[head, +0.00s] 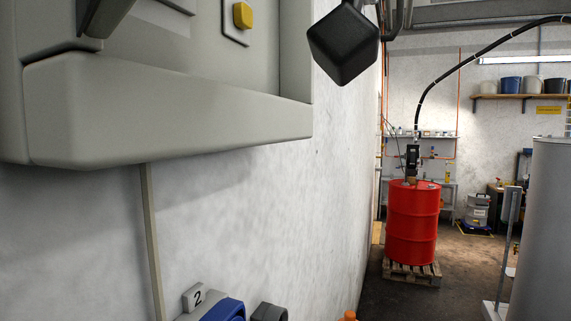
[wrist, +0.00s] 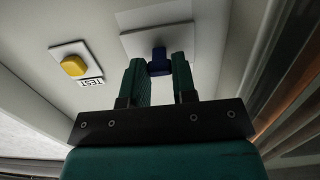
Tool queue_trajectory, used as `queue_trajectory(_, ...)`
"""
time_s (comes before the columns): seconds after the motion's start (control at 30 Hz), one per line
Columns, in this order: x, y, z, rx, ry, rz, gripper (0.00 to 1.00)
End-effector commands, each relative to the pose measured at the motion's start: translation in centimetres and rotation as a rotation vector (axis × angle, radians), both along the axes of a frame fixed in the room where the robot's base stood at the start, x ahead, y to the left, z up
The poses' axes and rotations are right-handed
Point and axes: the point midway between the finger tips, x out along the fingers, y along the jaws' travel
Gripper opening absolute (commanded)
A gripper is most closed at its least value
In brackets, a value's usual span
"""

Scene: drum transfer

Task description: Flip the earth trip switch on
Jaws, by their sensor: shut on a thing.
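In the wrist view the two green fingers of my gripper (wrist: 158,80) point at the panel. They are closed on either side of a small dark blue switch toggle (wrist: 158,63), which stands out from a pale square plate (wrist: 180,38). The lower part of the toggle lies between the fingertips. Whether the switch is on or off I cannot tell. A yellow button (wrist: 74,66) on a white plate sits left of it, with a TEST label (wrist: 90,82) beside it. In the head view the yellow button (head: 242,15) shows inside the grey box (head: 170,105); the toggle is not visible there.
The box's thick lower rim juts out from the white wall (head: 280,190). A black block (head: 343,42) hangs right of the box. Blue and grey fittings (head: 224,310) sit low on the wall. A red drum (head: 412,225) on a pallet (head: 412,272) stands farther back.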

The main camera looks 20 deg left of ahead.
Motion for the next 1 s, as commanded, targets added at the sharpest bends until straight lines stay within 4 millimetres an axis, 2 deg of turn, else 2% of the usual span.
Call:
queue_trajectory(0.03, -0.21, 0.05, 1.43, -0.047, 0.001, 0.007, 0.02)
queue_trajectory(0.33, -0.2, 0.4, 1.74, -0.238, 0.018, 0.007, 0.02)
queue_trajectory(0.7, -0.13, 0.43, 1.68, -0.256, 0.021, 0.004, 0.02)
queue_trajectory(0.73, -0.12, 0.43, 1.67, -0.256, 0.021, 0.004, 0.3)
queue_trajectory(0.8, -0.11, 0.42, 1.64, -0.256, 0.021, 0.004, 0.46)
queue_trajectory(0.83, -0.11, 0.41, 1.62, -0.257, 0.022, 0.004, 0.51)
queue_trajectory(1.0, -0.05, 0.37, 1.53, -0.259, 0.022, 0.002, 0.51)
